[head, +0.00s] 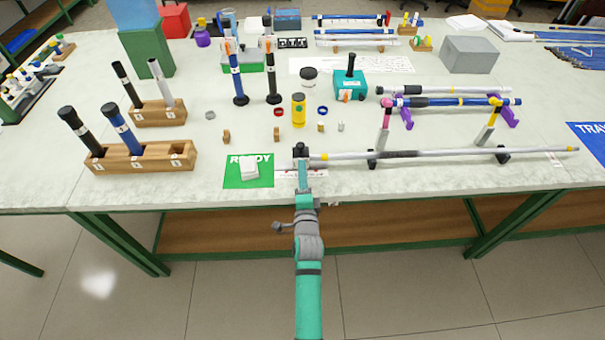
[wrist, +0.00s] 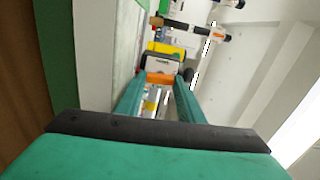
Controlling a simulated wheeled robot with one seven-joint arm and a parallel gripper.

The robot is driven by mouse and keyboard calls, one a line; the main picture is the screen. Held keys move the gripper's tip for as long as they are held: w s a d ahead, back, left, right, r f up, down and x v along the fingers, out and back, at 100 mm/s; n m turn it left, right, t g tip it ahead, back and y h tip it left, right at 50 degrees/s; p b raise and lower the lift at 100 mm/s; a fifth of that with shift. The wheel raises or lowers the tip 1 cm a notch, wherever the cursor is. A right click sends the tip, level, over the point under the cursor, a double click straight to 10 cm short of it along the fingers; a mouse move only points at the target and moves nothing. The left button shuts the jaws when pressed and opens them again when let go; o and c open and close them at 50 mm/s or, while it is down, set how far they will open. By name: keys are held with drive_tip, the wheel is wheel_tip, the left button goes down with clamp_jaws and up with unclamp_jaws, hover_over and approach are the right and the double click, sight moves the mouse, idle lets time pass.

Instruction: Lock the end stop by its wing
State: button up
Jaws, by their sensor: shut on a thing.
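A long silver rod (head: 420,154) lies level on black supports along the front of the bench. My gripper (head: 301,160) is at the rod's left end, and its wrist hides most of what it holds there. A small black part (head: 300,149) shows just above the fingers. In the wrist view my gripper (wrist: 160,88) is closed on a small orange piece (wrist: 160,78), which appears to be the end stop's wing. A pale block with dark lettering (wrist: 163,64) stands just beyond it. Whether the wing is turned to locked cannot be told.
A green READY mat (head: 237,181) with a white block (head: 249,169) lies left of my gripper. A wooden rack (head: 140,157) holding dark and blue rods is farther left. A yellow bottle (head: 298,110) and a teal box (head: 351,86) stand behind. Bare bench lies between rack and mat.

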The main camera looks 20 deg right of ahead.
drive_tip(key=shift+m, duration=0.4)
drive_tip(key=o, duration=1.1)
drive_tip(key=shift+f, duration=0.1)
drive_tip(key=shift+c, duration=0.2)
